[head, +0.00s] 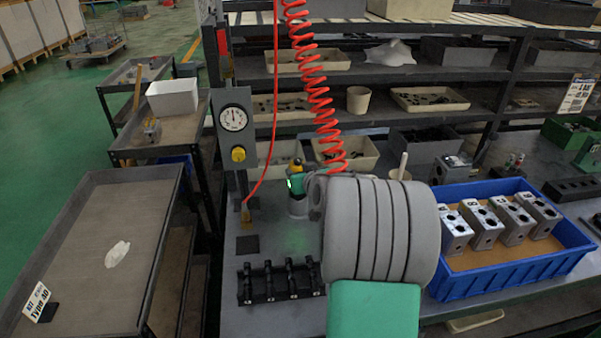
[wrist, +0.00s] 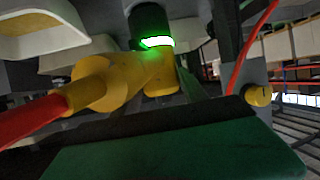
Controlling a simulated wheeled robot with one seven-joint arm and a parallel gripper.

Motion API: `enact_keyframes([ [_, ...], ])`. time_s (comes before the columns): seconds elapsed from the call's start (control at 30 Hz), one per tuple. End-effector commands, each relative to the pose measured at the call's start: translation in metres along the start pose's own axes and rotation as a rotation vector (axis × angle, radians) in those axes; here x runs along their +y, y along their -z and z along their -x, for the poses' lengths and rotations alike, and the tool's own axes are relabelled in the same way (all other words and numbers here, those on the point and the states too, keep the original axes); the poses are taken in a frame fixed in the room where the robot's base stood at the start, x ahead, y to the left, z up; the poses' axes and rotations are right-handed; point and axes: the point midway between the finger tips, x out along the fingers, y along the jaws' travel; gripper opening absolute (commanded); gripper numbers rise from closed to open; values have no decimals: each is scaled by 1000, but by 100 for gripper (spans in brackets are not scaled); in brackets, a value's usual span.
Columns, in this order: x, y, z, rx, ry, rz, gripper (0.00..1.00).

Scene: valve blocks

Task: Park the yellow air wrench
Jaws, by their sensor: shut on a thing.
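The yellow air wrench (wrist: 128,78) shows large in the wrist view, with its red hose (wrist: 32,118) running off to the left. A bright green light ring (wrist: 157,42) on a dark round part sits against the wrench; I cannot tell whether the wrench is seated there. In the head view only a bit of yellow (head: 297,163) shows, above a small grey upright stand (head: 297,206) with a green glow beside it. My gripper (wrist: 160,112) is shut on the wrench; its green and black part crosses the bottom of the wrist view. My grey arm hides most of it in the head view.
A red coiled hose (head: 318,85) hangs behind my arm. A gauge panel (head: 233,125) stands left of the stand. A black slotted rack (head: 280,283) lies in front. A blue tray (head: 510,270) with several metal valve blocks is at right. Shelves with bins stand behind.

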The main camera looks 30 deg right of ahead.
Motion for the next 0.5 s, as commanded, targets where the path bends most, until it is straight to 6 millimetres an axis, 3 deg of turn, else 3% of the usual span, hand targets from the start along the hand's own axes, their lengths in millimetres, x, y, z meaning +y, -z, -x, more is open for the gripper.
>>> enact_keyframes([
  [0.5,1,-2,-3,12,-1,3,0],
])
